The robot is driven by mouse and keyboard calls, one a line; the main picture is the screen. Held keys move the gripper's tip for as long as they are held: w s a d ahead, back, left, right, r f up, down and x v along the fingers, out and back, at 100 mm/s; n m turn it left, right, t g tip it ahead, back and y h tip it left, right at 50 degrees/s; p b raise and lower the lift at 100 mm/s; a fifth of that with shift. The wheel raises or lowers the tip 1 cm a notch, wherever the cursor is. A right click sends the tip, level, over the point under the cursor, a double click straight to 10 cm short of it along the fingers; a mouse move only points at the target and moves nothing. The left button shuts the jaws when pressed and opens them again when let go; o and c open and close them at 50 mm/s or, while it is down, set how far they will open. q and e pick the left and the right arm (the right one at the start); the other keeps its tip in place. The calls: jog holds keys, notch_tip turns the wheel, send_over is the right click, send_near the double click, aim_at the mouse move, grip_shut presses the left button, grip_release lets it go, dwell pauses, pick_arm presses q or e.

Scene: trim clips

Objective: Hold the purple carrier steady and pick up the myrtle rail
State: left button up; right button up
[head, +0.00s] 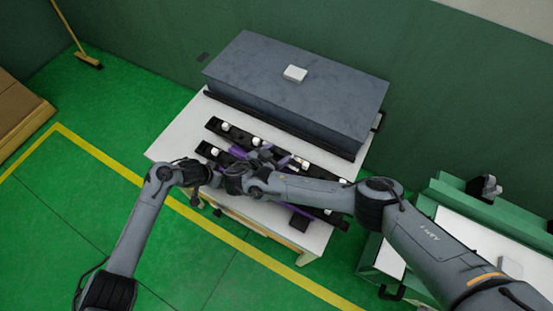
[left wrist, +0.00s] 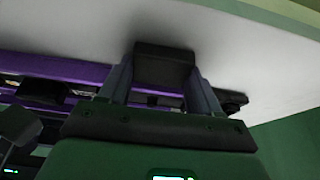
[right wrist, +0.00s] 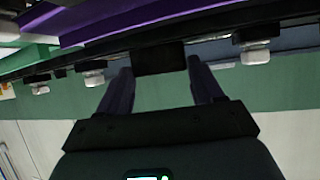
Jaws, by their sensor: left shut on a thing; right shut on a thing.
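The purple carrier (head: 238,152) lies on the white table, with a dark far rail (head: 240,134) and a dark near rail (head: 204,147) along it. Both rails bear white clips; I cannot tell by colour which is myrtle. My right gripper (head: 266,154) is over the middle of the far rail. In the right wrist view its fingers are shut on a dark block (right wrist: 160,58) at the clip-bearing rail (right wrist: 215,27). My left gripper (left wrist: 163,85) is shut on a black block (left wrist: 165,62) beside the carrier's purple edge (left wrist: 60,68). My arms hide much of the carrier.
A large grey box (head: 290,95) with a small white block (head: 295,73) on top stands at the table's back. A green-edged bench (head: 460,205) is at the right. The white table (head: 172,142) is bare at its left end.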

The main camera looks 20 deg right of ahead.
aim_at(276, 148)
jog(key=shift+r, duration=2.4)
pick_arm(q)
jog(key=o, duration=1.3)
jog(key=shift+c, duration=0.2)
jog(key=shift+r, duration=0.15)
